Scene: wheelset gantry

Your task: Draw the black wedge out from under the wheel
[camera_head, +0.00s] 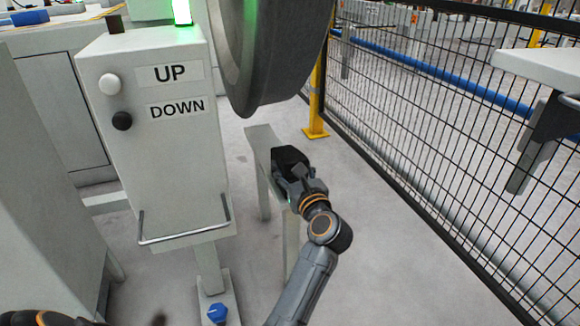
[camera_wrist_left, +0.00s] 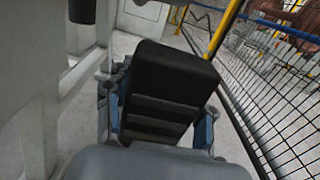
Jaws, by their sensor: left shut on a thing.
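The black wedge (camera_head: 289,156) is at the near part of a narrow grey rail (camera_head: 262,141), below and nearer than the wheel. The large dark grey wheel (camera_head: 285,60) hangs at the top middle, and its lower edge appears apart from the wedge. My left gripper (camera_head: 291,179) is shut on the wedge. In the left wrist view the wedge (camera_wrist_left: 168,80) shows as a black block with ridged bands between the two fingers of the gripper (camera_wrist_left: 158,122). Whether the wedge touches the rail is hidden by the gripper. My right gripper is not in view.
A grey control box (camera_head: 170,190) with UP and DOWN labels, a white and a black button and a front bar stands left. A black mesh fence (camera_head: 430,130) with a yellow post (camera_head: 316,100) runs along the right. Grey floor is free between rail and fence.

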